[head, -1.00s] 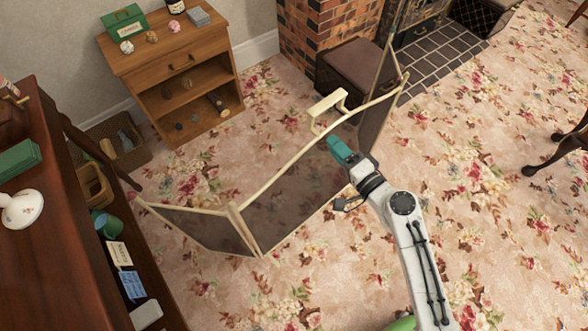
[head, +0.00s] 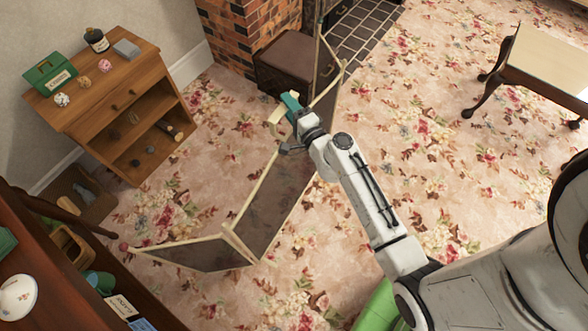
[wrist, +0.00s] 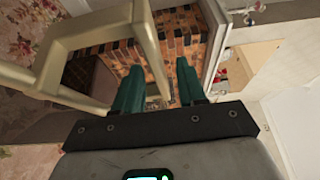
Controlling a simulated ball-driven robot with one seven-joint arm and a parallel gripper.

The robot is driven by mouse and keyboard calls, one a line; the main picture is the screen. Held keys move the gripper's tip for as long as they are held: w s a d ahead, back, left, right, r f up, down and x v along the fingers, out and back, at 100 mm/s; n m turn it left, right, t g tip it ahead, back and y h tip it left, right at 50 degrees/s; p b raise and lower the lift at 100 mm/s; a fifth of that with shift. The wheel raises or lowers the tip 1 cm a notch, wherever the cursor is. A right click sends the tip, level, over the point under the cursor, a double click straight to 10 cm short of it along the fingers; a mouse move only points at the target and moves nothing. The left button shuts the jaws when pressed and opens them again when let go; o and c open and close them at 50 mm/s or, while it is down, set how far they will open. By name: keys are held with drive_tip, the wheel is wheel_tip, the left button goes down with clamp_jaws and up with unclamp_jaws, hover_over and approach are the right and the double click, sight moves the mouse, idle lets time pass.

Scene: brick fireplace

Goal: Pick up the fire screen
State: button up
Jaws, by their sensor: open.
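The fire screen (head: 270,208) stands unfolded on the carpet, with cream frames and dark see-through panels. Its cream handle (head: 275,122) rises from the top of the middle panel, partly hidden by my gripper (head: 291,103). My gripper is at the handle, with its teal fingers open. In the wrist view, the pale handle frame (wrist: 58,50) fills the upper left. One pale bar runs down between the two fingers of my gripper (wrist: 160,80), close to the left finger. I cannot tell whether they touch.
A wooden shelf unit (head: 120,95) stands at the upper left, and a dark wood cabinet (head: 45,290) at the lower left. A brown box seat (head: 289,62) is behind the screen by the brick fireplace (head: 240,35). A low table (head: 548,62) is at the right. Carpet right of the screen is clear.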

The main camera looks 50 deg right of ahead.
drive_tip(key=shift+x, duration=1.5)
drive_tip(key=shift+s, duration=0.1)
clamp_jaws()
drive_tip(key=shift+r, duration=0.25)
